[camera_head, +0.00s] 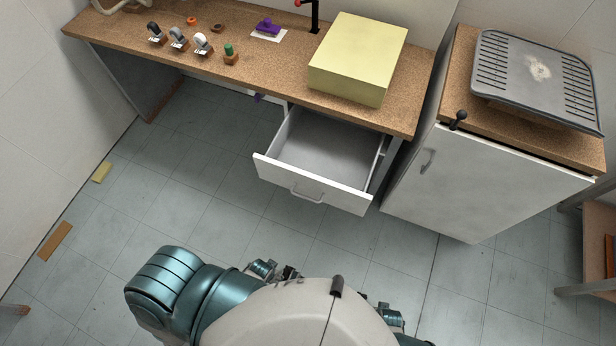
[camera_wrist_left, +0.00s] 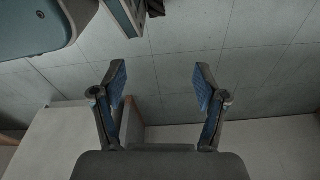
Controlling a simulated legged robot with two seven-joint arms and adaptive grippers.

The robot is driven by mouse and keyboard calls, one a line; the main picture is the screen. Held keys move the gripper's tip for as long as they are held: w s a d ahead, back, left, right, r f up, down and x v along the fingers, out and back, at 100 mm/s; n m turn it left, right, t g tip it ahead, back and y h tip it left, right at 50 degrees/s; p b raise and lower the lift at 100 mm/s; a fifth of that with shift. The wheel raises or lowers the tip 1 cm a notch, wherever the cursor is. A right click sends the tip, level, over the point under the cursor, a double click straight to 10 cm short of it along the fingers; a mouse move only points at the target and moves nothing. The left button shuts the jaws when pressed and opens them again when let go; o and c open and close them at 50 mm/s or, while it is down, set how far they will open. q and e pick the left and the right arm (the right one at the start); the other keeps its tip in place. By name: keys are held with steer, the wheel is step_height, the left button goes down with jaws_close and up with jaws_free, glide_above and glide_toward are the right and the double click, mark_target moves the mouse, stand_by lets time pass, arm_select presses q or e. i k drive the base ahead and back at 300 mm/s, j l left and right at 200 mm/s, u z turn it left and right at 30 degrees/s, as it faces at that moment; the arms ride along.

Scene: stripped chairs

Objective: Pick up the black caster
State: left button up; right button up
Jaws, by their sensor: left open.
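The black caster (camera_head: 154,30) stands at the left of a short row of casters on the brown worktop (camera_head: 120,35), at the upper left in the head view. A grey caster (camera_head: 178,38) and a white caster (camera_head: 202,44) stand to its right. My left gripper (camera_wrist_left: 160,88) shows in the left wrist view with its two blue-padded fingers spread apart and nothing between them. It is over the tiled floor, and no caster shows in that view. My right gripper cannot be made out in either view.
An open, empty drawer (camera_head: 310,188) juts out below the worktop. A yellow box (camera_head: 358,58), a green-topped piece (camera_head: 230,53), an orange ring (camera_head: 192,20) and a purple part (camera_head: 268,27) are on the worktop. A white cabinet (camera_head: 470,185) stands right. The floor (camera_head: 200,150) before the worktop's left is clear.

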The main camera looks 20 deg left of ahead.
mark_target(152, 27)
steer(key=u, duration=1.65)
steer(key=i+j+z, duration=0.1)
steer(key=i+j, duration=0.25)
steer(key=i, duration=0.1)
